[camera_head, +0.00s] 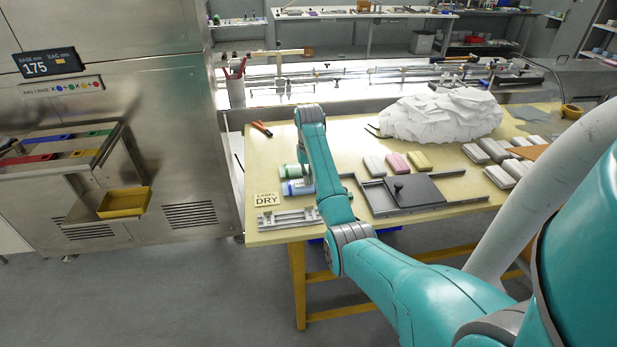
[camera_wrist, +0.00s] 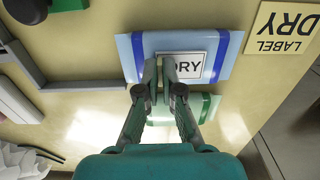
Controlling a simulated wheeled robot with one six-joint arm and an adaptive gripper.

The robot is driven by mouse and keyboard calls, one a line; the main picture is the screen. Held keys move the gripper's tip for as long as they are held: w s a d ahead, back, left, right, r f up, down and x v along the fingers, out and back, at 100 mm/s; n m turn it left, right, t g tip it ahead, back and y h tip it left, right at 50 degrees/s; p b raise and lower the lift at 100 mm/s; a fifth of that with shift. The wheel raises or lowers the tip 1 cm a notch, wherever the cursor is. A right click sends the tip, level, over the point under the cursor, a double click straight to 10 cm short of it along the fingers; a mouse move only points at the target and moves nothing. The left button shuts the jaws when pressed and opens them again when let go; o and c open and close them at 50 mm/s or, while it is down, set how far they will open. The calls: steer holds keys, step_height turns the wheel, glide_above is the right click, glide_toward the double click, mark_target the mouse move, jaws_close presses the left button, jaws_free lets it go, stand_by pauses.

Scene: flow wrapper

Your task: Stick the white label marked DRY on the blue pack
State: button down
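The blue pack (camera_wrist: 224,57), pale blue with darker blue bands, lies flat on the table; in the head view (camera_head: 298,188) my arm partly covers it. The white label (camera_wrist: 203,68) with a dark border is over the middle of the pack, its letters DRY partly hidden by a finger. My gripper (camera_wrist: 161,68) is above the pack, its fingers close together at the left part of the label, with a narrow pale strip between them. It looks shut on the label. Whether the label touches the pack is hard to tell.
A green pack (camera_wrist: 206,106) lies beside the blue one. A yellow LABEL DRY card (camera_wrist: 280,32) lies near the table edge. In the head view, a grey metal fixture (camera_head: 290,219) is at the front, and a dark plate fixture (camera_head: 440,192) is to the right.

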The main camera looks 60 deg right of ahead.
steer(key=shift+f, duration=0.2)
stand_by(0.5)
steer(key=c, duration=1.4)
jaws_free()
steer(key=o, duration=0.5)
